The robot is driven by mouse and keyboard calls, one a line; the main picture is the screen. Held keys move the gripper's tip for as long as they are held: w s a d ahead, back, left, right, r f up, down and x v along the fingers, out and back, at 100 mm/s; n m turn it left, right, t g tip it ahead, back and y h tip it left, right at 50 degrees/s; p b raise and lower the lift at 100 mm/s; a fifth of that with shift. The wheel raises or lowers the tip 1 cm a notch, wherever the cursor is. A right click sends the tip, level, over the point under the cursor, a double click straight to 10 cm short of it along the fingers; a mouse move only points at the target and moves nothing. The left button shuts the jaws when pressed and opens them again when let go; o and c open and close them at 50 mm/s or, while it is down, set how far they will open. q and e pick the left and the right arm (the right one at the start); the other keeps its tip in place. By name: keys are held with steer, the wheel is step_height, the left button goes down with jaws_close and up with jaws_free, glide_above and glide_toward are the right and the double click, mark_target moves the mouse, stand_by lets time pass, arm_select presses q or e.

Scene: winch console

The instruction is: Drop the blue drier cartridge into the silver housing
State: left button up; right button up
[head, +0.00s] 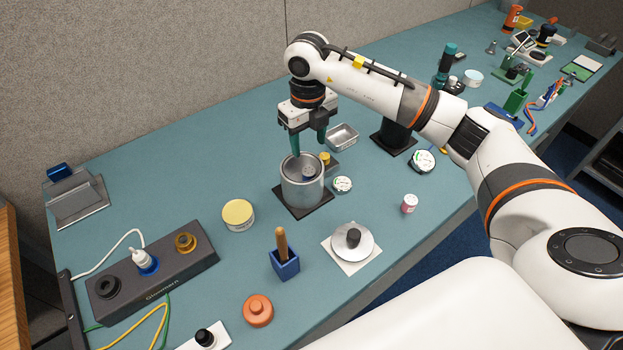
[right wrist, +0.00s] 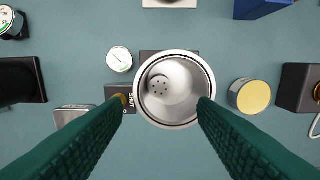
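The silver housing (head: 291,190) is an open-topped metal cylinder on a dark square base. In the right wrist view its round mouth (right wrist: 204,72) faces me. A small dark blue cylinder with a greyish top, which looks like the drier cartridge (head: 309,174), shows inside the housing. In the right wrist view a grey perforated disc (right wrist: 159,86) lies low inside, left of centre; I see no blue there. My right gripper (head: 309,148) is above the housing, with its green fingers apart and nothing between them; it also shows in the right wrist view (right wrist: 162,103). My left gripper is not in view.
A brass-knobbed block (head: 331,163) and a white gauge (head: 342,184) stand close by the housing. A metal tray (head: 342,137) is behind it. A yellow-topped tin (head: 238,215), a blue holder (head: 285,263) and a round lid with a black knob (head: 353,240) stand nearer.

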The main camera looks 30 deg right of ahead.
step_height(320, 180, up, 12)
steer(key=b, duration=0.1)
steer(key=shift+b, duration=0.35)
stand_by(0.6)
